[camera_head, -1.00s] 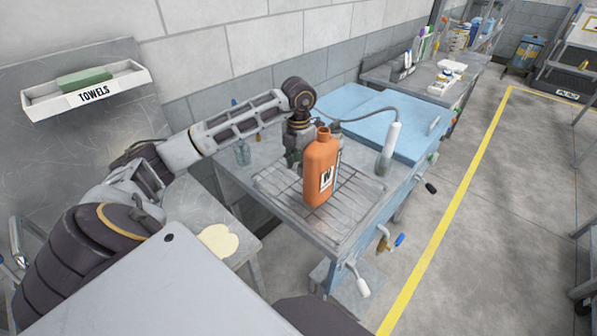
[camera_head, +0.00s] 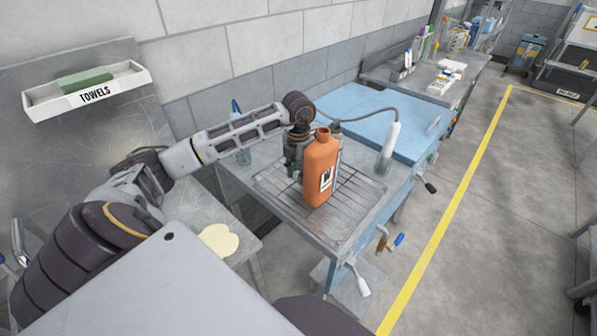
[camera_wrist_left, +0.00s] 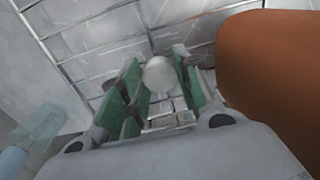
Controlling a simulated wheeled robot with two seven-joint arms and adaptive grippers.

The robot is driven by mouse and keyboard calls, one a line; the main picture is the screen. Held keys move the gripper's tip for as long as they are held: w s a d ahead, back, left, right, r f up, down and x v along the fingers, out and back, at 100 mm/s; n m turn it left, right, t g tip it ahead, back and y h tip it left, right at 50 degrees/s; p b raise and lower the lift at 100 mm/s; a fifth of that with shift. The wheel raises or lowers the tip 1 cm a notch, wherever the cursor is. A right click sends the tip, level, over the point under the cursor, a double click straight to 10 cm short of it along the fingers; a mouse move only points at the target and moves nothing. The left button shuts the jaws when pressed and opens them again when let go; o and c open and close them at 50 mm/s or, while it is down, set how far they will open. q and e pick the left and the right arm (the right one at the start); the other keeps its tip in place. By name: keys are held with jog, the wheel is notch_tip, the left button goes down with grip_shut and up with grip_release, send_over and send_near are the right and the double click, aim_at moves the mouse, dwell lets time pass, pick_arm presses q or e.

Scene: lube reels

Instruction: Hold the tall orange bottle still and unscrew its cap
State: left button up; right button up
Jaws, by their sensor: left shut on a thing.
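The tall orange bottle (camera_head: 319,172) stands upright on the wire rack (camera_head: 352,208), its label facing front. Its neck (camera_head: 323,135) shows bare orange, with no cap on it. My left gripper (camera_head: 293,172) points down close behind and left of the bottle, partly hidden by it. In the left wrist view its green-padded fingers are closed around a pale round thing (camera_wrist_left: 160,74), which looks like the cap. The orange bottle (camera_wrist_left: 275,75) fills the right side there, apart from the fingers. My right gripper is out of view.
A clear bottle with a blue spout (camera_head: 243,153) stands behind my left forearm. A white-tubed bottle (camera_head: 386,150) stands right of the rack beside a blue mat (camera_head: 350,100). A towel tray (camera_head: 118,88) hangs on the left panel.

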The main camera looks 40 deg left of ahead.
pick_arm(q)
jog(key=shift+f, duration=0.15)
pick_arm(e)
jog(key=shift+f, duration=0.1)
pick_arm(q)
jog(key=o, duration=1.1)
jog(key=shift+o, duration=0.3)
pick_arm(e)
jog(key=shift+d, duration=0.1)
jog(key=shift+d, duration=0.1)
pick_arm(q)
jog(key=shift+r, duration=0.35)
notch_tip(320, 180, up, 12)
jog(key=shift+f+b, duration=0.15)
jog(key=shift+b, duration=0.3)
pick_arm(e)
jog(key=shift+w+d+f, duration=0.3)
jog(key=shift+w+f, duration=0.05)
